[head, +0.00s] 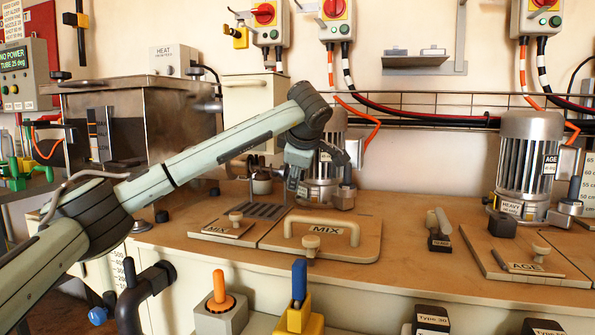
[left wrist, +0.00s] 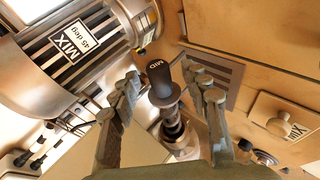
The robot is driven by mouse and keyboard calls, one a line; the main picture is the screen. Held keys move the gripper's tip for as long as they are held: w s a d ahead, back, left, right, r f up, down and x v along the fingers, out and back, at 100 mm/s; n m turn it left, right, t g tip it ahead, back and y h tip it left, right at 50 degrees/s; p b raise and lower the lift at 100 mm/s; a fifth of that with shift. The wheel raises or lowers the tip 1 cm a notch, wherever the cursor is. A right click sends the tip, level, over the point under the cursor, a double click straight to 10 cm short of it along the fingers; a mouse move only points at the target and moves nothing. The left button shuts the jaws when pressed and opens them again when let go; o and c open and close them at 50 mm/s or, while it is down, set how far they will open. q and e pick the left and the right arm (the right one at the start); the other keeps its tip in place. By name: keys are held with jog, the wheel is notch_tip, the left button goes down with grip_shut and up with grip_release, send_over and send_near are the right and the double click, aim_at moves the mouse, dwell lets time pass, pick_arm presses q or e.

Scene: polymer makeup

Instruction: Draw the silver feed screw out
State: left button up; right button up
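My left gripper (head: 295,190) reaches down in front of the MIX motor (head: 322,165). In the left wrist view its two fingers (left wrist: 163,85) are apart. A black knob marked MID (left wrist: 159,78) on a silver shaft (left wrist: 175,125) shows between them, with gaps on both sides. I cannot tell how far beyond the fingertips the knob lies. In the head view, a black-topped post (head: 347,172) stands just right of the motor. No part is clearly identifiable as the silver feed screw. My right gripper is not in view.
A slatted grey grate (head: 265,210) lies in the bench below the gripper. The MIX lid (head: 320,247) with its arched handle is in front. The AGE motor (head: 527,155) stands at the right. A metal tank (head: 150,110) is behind my left arm.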

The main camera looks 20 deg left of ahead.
pick_arm(q)
grip_shut()
jog(key=shift+d, duration=0.7)
dwell(0.5)
jog(key=d+p, duration=0.4)
jog(key=d, duration=1.2)
jog(key=shift+s+d, duration=0.3)
jog(key=shift+d, duration=0.05)
dwell(1.0)
